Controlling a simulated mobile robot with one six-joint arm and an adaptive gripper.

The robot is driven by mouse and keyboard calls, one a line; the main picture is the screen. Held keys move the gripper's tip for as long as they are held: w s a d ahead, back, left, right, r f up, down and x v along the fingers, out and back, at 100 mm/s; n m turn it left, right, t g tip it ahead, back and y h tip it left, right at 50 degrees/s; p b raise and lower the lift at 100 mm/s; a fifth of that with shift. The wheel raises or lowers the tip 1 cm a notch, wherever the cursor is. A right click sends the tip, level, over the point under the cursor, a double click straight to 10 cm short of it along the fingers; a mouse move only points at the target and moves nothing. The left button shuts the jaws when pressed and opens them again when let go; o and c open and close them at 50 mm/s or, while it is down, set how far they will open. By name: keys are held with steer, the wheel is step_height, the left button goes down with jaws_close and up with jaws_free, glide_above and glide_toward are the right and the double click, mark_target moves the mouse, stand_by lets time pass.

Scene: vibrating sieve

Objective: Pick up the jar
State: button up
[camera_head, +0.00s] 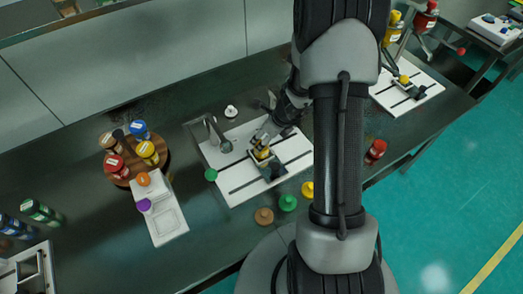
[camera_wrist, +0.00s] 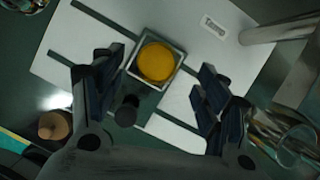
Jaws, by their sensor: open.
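A round yellow thing (camera_wrist: 157,61) sits inside a square grey-rimmed holder on the white slotted base (camera_wrist: 225,45) in the wrist view. It looks like the jar or its contents seen from above. In the head view the yellow thing (camera_head: 262,154) is on the white base, partly hidden by my gripper. My gripper (camera_wrist: 160,70) is open, with one dark finger on each side of the square holder and a visible gap to it. A dark knob (camera_wrist: 126,111) is just below the holder. My gripper (camera_head: 264,138) points down over the base in the head view.
A round wooden tray (camera_head: 121,179) holds jars with coloured lids at left. A white device (camera_head: 169,222) stands beside it. Loose brown (camera_head: 264,216), green (camera_head: 288,203) and yellow (camera_head: 307,189) lids lie in front. A metal post (camera_wrist: 275,29) stands right of my gripper.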

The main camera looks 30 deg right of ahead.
steer(key=b+x, duration=0.2)
steer(key=x, duration=0.2)
steer(key=shift+s+a+f, duration=0.1)
steer(key=shift+s+f, duration=0.05)
steer(key=shift+f, duration=0.1)
steer(key=shift+w+f+b, duration=0.25)
steer(key=shift+f+b, duration=0.15)
steer(key=shift+r, duration=0.1)
steer(key=shift+c, duration=0.3)
steer(key=c, duration=1.2)
steer(key=shift+r, duration=0.15)
